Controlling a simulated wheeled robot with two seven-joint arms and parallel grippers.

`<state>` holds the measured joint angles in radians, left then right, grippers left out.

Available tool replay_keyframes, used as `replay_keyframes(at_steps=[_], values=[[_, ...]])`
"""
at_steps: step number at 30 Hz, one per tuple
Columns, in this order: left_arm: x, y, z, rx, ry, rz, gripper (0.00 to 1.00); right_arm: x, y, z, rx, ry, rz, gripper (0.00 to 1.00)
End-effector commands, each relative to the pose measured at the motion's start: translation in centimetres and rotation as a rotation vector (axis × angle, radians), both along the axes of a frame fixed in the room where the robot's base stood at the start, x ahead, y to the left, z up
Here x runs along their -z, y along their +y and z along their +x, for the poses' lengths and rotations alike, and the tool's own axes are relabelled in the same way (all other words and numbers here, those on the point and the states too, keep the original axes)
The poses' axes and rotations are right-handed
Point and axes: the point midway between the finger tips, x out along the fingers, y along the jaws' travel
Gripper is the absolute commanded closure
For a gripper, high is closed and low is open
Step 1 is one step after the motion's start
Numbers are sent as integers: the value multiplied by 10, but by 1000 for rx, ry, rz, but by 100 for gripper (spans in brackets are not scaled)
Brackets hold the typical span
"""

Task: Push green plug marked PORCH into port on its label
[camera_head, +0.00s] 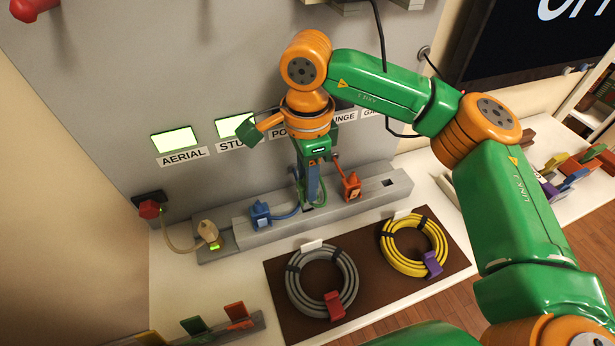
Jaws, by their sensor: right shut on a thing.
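My right gripper (313,197) points down over the grey rail (350,202) in front of the panel. It is shut on the green plug, which is mostly hidden by the fingers. A green cable (324,192) shows beside the fingertips. The plug's marking cannot be read. On the panel, a label beginning "PO" (279,133) is partly covered by my right wrist, and any port below it is hidden. My left gripper is not in view.
A blue plug (260,214) and an orange plug (351,186) stand on the rail on either side of the gripper. A cream plug (208,232) is at its left. Grey (295,285) and yellow (388,253) cable coils lie in front.

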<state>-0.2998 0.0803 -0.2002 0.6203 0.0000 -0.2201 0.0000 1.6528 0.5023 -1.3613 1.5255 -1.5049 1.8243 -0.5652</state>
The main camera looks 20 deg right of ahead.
Motion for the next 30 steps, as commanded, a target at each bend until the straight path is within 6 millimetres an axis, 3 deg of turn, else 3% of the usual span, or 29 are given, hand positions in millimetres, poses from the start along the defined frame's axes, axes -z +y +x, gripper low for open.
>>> replay_keyframes(at_steps=[30], values=[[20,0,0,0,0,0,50,24,0,0,0,0,0,100]])
